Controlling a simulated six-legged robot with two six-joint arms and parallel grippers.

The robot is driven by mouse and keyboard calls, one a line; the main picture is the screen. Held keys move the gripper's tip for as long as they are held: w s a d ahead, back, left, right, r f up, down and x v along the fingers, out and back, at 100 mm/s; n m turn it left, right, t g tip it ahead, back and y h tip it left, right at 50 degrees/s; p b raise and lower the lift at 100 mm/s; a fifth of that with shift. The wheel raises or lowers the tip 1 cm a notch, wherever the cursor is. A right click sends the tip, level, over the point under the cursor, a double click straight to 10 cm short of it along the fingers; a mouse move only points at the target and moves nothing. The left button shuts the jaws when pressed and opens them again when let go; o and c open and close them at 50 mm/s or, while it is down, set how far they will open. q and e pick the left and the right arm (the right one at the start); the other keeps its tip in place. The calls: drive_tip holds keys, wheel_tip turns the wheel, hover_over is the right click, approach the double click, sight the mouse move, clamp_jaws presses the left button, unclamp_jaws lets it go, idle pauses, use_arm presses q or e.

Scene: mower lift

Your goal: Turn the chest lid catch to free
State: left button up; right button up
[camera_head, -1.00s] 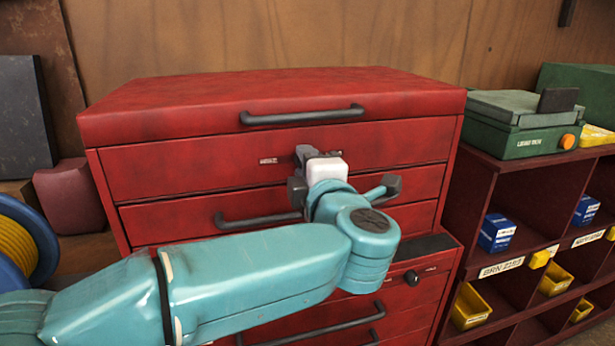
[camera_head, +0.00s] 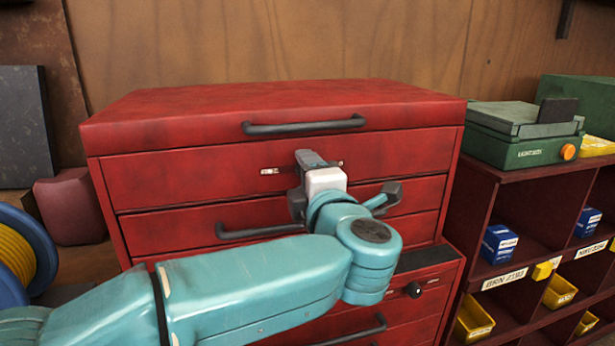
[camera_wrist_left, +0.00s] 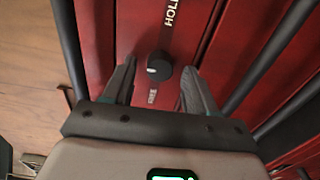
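The chest lid catch is a round black knob (camera_wrist_left: 159,66) on the red chest front, seen in the left wrist view. The label HOLD (camera_wrist_left: 170,14) shows beyond it and FREE (camera_wrist_left: 152,96) on its near side. A small pale mark is on the knob, but I cannot tell its exact pointing. My left gripper (camera_wrist_left: 157,78) is open, with one finger on each side of the knob and a gap visible on both sides. In the head view my left gripper (camera_head: 308,162) is at the upper drawers and hides the knob.
The red chest (camera_head: 260,105) has a closed lid with a dark bar handle (camera_head: 303,126) and drawer handles below. A shelf unit (camera_head: 525,215) with blue boxes and yellow bins stands at right, a green case (camera_head: 525,135) on top. A cable reel (camera_head: 20,255) is at left.

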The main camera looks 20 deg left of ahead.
use_arm(q)
drive_tip(key=v, duration=1.6)
drive_tip(key=shift+d+b, duration=0.15)
drive_tip(key=shift+b, duration=0.25)
drive_tip(key=shift+s, duration=0.1)
